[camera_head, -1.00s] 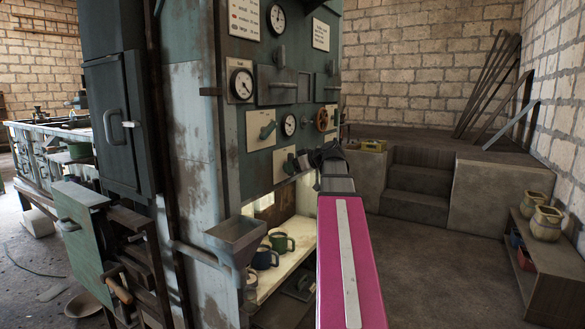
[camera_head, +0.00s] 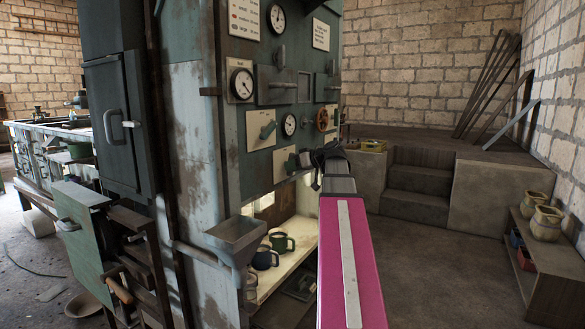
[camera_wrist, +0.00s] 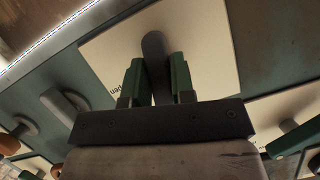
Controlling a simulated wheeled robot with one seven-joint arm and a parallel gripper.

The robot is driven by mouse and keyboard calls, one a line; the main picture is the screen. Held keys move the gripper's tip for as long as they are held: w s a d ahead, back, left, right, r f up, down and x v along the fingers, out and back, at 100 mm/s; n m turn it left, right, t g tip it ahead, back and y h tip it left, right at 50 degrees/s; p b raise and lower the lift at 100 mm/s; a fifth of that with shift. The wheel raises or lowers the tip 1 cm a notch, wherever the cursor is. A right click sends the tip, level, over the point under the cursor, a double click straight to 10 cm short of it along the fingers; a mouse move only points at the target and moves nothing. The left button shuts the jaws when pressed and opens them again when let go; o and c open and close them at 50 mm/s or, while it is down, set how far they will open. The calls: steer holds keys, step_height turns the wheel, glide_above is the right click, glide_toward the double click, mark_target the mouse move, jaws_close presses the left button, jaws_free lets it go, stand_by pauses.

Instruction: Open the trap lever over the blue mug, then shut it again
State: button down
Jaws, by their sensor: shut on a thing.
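My gripper (camera_wrist: 157,68) is shut on a dark grey lever (camera_wrist: 153,45), with one green-tipped finger on each side of it. The lever stands out from a pale plate (camera_wrist: 205,45) with a partly hidden printed word, seen inverted. In the head view my gripper (camera_head: 318,167) is at the lower right of the machine's panel, and my arm hides much of the held lever. The blue mug (camera_head: 264,259) stands upright on the lit shelf below the panel, at the left. I cannot tell the lever's exact angle.
A green mug (camera_head: 284,241) stands behind the blue mug. Other levers, gauges (camera_head: 242,85) and an orange-brown valve wheel (camera_head: 322,119) crowd the panel. A metal hopper (camera_head: 236,236) juts out at the shelf's left. The floor at right is clear up to the steps (camera_head: 415,188).

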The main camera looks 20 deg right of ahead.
steer(key=m+g+y, duration=0.1)
steer(key=m+y, duration=0.1)
steer(key=m, duration=0.2)
steer(key=shift+m+y, duration=0.3)
steer(key=shift+y, duration=0.1)
steer(key=m+y, duration=0.1)
steer(key=m, duration=0.1)
steer(key=m+y, duration=0.1)
steer(key=m, duration=0.2)
steer(key=shift+a+r+y, duration=0.1)
steer(key=shift+r+y, duration=0.05)
steer(key=shift+y, duration=0.15)
stand_by(0.3)
steer(key=c, duration=1)
jaws_free()
steer(key=shift+s, duration=0.15)
steer(key=v, duration=1)
steer(key=shift+d, duration=0.4)
